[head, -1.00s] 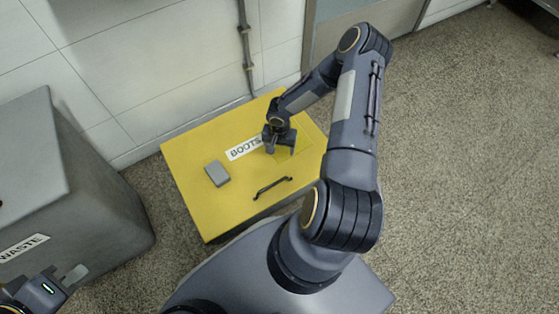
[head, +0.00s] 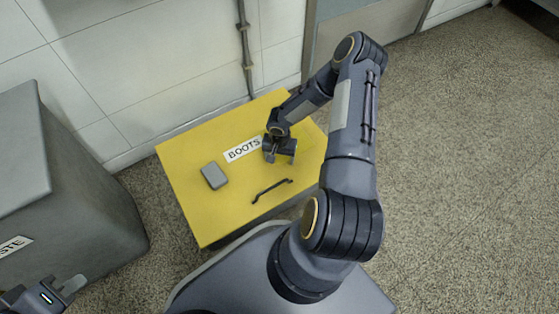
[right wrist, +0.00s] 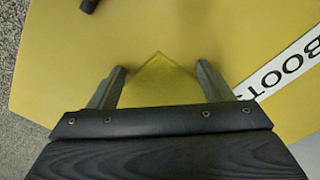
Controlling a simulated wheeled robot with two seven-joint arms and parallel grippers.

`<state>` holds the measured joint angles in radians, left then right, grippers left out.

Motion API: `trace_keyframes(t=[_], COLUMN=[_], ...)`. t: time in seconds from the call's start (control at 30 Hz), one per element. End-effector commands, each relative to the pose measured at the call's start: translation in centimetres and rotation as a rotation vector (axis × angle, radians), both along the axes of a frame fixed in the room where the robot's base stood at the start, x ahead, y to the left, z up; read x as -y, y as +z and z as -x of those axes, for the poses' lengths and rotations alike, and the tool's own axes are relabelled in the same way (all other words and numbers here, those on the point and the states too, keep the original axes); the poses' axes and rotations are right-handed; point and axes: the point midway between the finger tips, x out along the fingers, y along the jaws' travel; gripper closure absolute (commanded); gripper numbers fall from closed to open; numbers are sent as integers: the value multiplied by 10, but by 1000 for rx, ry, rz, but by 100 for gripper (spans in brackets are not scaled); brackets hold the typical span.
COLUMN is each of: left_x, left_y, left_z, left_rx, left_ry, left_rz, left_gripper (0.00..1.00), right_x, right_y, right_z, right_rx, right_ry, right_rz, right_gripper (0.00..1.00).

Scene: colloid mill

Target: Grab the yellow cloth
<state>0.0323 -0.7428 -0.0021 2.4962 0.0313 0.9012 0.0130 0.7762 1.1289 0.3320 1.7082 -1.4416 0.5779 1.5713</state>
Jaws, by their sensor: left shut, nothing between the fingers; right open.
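The yellow cloth (right wrist: 160,82) is a thin, slightly darker yellow piece on the yellow box lid (right wrist: 150,25). In the right wrist view its pointed corner lies between the fingers of my right gripper (right wrist: 162,70), and the rest is hidden behind the gripper body. My right gripper also shows in the head view (head: 280,157), open and low over the lid beside the BOOTS label. I cannot tell if the fingers touch the cloth. In the head view the cloth barely stands out from the lid. My left gripper (head: 71,286) is shut and empty at the lower left.
The lid carries a BOOTS label (head: 243,149), a small grey block (head: 214,175) and a black handle (head: 271,190). A grey waste bin (head: 75,190) stands at the left. The tiled wall with a pipe (head: 245,50) is behind. Floor at the right is clear.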

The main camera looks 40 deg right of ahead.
Motion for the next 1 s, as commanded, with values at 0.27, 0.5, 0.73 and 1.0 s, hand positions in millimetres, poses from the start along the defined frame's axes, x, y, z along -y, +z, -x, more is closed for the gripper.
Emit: trace_keyframes(t=[0.27,0.5,0.73,1.0], left_x=[0,0,0,0], left_y=[-1,-1,-1,-1], left_z=[0,0,0,0], left_rx=[0,0,0,0], left_ry=[0,0,0,0], left_rz=[0,0,0,0], left_gripper=[100,100,100,100], right_x=[0,0,0,0], right_y=[-1,-1,-1,-1], right_z=[0,0,0,0], right_rx=[0,-1,-1,-1], right_ry=[0,0,0,0], right_rz=[0,-1,-1,-1], right_gripper=[44,60,75,93])
